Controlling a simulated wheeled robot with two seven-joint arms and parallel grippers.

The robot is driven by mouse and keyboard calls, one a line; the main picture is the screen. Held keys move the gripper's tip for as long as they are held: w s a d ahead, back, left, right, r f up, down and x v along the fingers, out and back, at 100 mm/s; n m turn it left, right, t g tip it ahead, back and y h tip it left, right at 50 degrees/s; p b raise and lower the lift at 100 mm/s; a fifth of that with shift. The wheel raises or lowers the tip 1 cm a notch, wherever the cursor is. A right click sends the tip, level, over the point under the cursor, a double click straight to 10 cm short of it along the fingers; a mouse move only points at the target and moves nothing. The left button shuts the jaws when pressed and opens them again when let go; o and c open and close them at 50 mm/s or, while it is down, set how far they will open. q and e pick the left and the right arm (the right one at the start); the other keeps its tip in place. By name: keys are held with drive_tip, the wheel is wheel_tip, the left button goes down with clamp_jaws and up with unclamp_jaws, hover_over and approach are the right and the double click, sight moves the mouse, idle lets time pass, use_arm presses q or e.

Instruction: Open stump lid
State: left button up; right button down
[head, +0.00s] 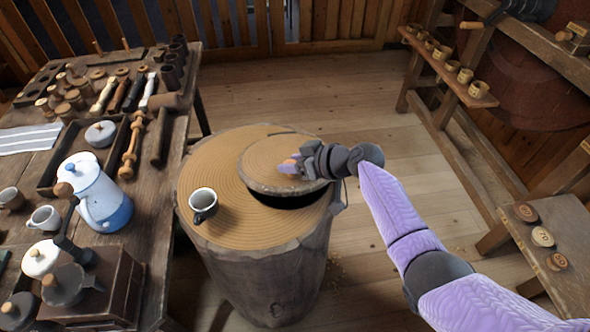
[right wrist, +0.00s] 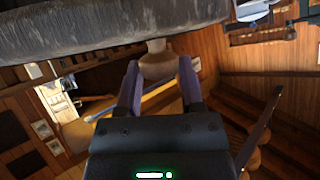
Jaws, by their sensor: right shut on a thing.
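The wooden stump (head: 270,270) stands upright on the floor in the head view. Its round lid (head: 262,152) is partly raised and tilted, with a dark opening below its right front edge. My right gripper (head: 290,165) is shut on the lid's small knob. In the right wrist view, the two purple fingers of the right gripper (right wrist: 160,85) are on either side of the pale knob (right wrist: 157,58), under the lid's dark edge (right wrist: 110,30). The inside of the stump is hidden in shadow. My left gripper is not in view.
A crowded workbench (head: 150,205) with a blue-white pot (head: 100,200) is at the left. A low bench (head: 535,240) with round tokens is at the right. Open floor (head: 240,90) lies behind the stump.

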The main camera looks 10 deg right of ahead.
drive_tip(key=shift+m+g, duration=0.5)
drive_tip(key=shift+g, duration=0.3)
drive_tip(key=w+r, duration=0.1)
drive_tip(key=w+r+b, duration=0.1)
drive_tip(key=r, duration=0.1)
drive_tip(key=shift+w+r, duration=0.2)
drive_tip(key=shift+w+r+m+g+b, duration=0.2)
drive_tip(key=shift+w+r+g+b, duration=0.4)
drive_tip(key=shift+b, duration=0.4)
drive_tip(key=shift+w+r+m+g+b, duration=0.2)
drive_tip(key=shift+w+r+g+b, duration=0.2)
drive_tip(key=shift+w+r+b, duration=0.4)
drive_tip(key=shift+s+r, duration=0.1)
drive_tip(key=shift+s, duration=0.05)
